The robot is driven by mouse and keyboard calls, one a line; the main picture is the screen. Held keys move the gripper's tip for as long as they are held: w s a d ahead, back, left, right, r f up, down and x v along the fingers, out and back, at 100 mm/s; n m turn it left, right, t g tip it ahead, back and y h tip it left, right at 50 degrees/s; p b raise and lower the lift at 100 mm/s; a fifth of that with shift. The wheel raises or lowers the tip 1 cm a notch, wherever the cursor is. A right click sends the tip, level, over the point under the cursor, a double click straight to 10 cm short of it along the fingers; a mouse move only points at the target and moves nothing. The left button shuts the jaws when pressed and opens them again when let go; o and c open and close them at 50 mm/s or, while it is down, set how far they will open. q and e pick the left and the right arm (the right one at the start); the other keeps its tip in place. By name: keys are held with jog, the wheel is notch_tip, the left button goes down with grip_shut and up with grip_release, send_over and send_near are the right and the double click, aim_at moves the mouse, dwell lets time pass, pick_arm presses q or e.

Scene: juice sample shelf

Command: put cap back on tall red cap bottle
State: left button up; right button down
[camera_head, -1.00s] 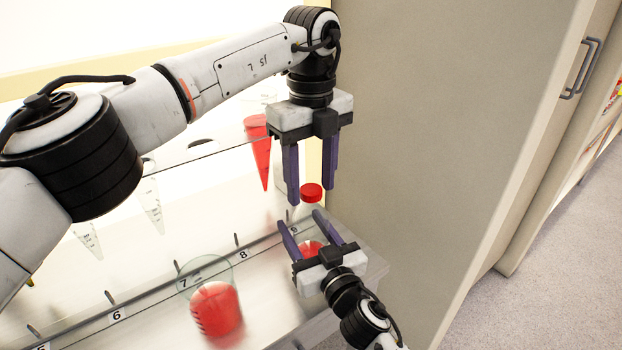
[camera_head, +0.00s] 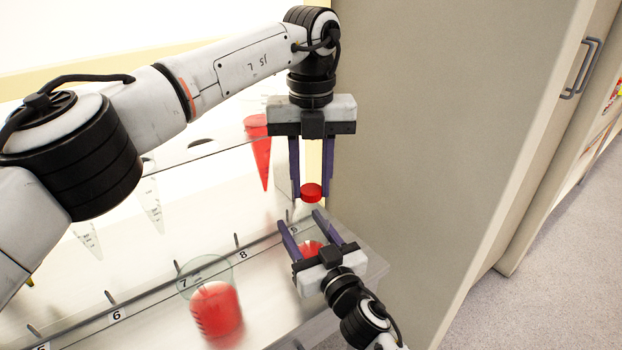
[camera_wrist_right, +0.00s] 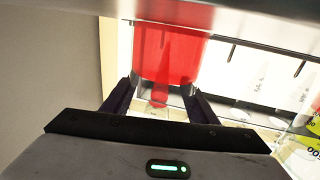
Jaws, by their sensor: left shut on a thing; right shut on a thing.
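The red cap (camera_head: 311,190) sits at the top of the bottle (camera_head: 313,205), whose pale upper part shows just below it in the head view. I cannot tell how tightly the cap is seated. My left gripper (camera_head: 311,196) points down from above and is shut on the cap, one finger on each side. My right gripper (camera_head: 299,218) comes in from below and is shut on the bottle. Red contents show between its fingers, and in the right wrist view the red bottle body (camera_wrist_right: 172,52) stands between them. The bottle's lower part is hidden by the right gripper.
A beaker with red liquid (camera_head: 216,310) stands to the left near shelf label 7. A red conical tube (camera_head: 258,150) and clear tubes (camera_head: 151,205) are behind. A beige cabinet side (camera_head: 420,130) rises close on the right.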

pick_arm(q)
jog(key=m, duration=1.5)
jog(key=shift+m, duration=0.3)
jog(key=m, duration=0.5)
jog(key=shift+m, duration=0.4)
jog(key=o, duration=1.2)
jog(key=shift+o, duration=0.2)
jog(key=shift+r, duration=3.7)
